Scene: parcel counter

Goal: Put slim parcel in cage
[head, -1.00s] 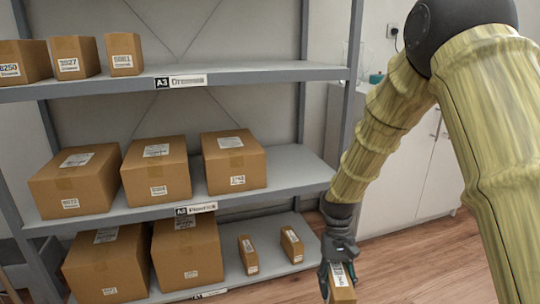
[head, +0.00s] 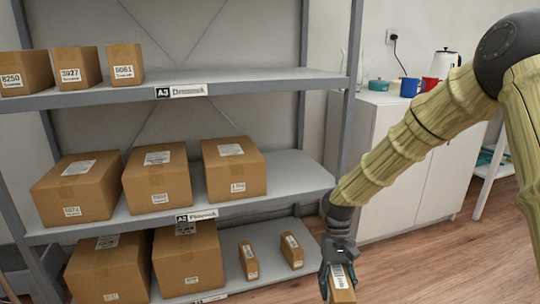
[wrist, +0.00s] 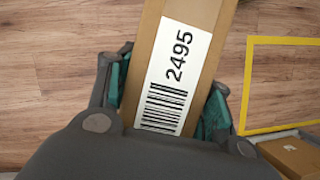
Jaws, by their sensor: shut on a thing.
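My gripper (head: 340,268) is shut on a slim brown parcel (head: 342,290) and holds it in front of the shelf's lower right corner. In the wrist view the slim parcel (wrist: 205,20) lies between the teal-padded fingers (wrist: 165,95), with a white label reading 2495 facing the camera. The parcel's lower part runs out of the head view. I cannot make out a cage in either view.
A grey shelf rack (head: 280,170) holds several large boxes and small parcels. Two slim parcels (head: 249,260) (head: 291,250) stand on its bottom level. A white cabinet (head: 400,170) stands behind my arm. In the wrist view, a yellow floor outline (wrist: 247,85) and a brown box (wrist: 295,155) lie at right.

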